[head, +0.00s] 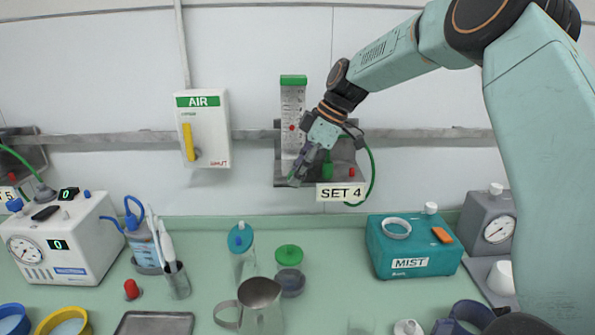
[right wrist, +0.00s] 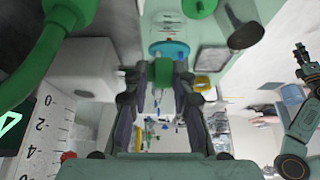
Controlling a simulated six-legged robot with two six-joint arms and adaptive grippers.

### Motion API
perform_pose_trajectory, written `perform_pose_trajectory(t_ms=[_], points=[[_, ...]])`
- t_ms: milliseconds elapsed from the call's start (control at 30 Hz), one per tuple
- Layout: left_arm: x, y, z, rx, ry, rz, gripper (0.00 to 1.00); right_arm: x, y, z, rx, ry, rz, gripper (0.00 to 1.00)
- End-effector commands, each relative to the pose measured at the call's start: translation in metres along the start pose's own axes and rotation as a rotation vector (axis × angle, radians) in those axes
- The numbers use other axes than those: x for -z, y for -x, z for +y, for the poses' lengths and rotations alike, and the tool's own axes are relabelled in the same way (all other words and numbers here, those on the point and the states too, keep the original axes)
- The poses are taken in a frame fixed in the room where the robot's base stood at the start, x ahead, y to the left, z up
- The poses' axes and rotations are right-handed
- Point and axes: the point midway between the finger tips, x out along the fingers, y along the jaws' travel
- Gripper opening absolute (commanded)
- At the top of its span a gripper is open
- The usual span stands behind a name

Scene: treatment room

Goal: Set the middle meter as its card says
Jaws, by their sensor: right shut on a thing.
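The middle meter (head: 292,105) is a clear upright scale with a green cap on the wall rail. A red float (head: 291,128) shows inside it. Its card (head: 341,192) reads SET 4. My right gripper (head: 296,178) is at the meter's foot and hides part of it. In the right wrist view its fingers are shut on a green knob (right wrist: 163,72). There the scale (right wrist: 45,125) shows 0, 2 and 4, with a red ball (right wrist: 68,157) near the 4. My left gripper (right wrist: 302,62) shows small at the right of the wrist view; its jaws are unclear.
A green hose (head: 371,175) curves beside the meter. The AIR box (head: 203,128) is on the wall to its left. Below stand a teal MIST box (head: 413,246), a metal jug (head: 262,305), a blue-lidded cup (head: 241,240) and a green-lidded jar (head: 289,257).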

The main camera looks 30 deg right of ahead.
Motion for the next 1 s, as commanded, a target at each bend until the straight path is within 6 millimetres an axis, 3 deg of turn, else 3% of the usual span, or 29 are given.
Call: perform_pose_trajectory(t_ms=[167, 467, 500, 600, 667, 1000], points=[[0.0000, -0.0051, 0.0000, 0.000, 0.000, 0.000, 0.40, -0.0024, -0.0005, -0.0018, 0.006, -0.002, 0.087, 0.00], [0.0000, -0.0045, 0.0000, 0.000, 0.000, 0.000, 0.40, -0.0020, -0.0001, -0.0021, 0.008, 0.000, 0.093, 0.00], [0.0000, -0.0045, 0.0000, 0.000, 0.000, 0.000, 0.40, -0.0020, -0.0001, -0.0021, 0.008, 0.000, 0.093, 0.28], [0.0000, -0.0045, 0.0000, 0.000, 0.000, 0.000, 0.40, -0.0019, -0.0001, -0.0019, 0.007, 0.000, 0.093, 0.36], [0.0000, -0.0045, 0.0000, 0.000, 0.000, 0.000, 0.40, -0.0019, -0.0001, -0.0016, 0.006, 0.000, 0.093, 0.41], [0.0001, -0.0046, 0.0000, 0.000, 0.000, 0.000, 0.40, -0.0019, 0.0026, -0.0006, 0.002, 0.000, 0.093, 0.41]])
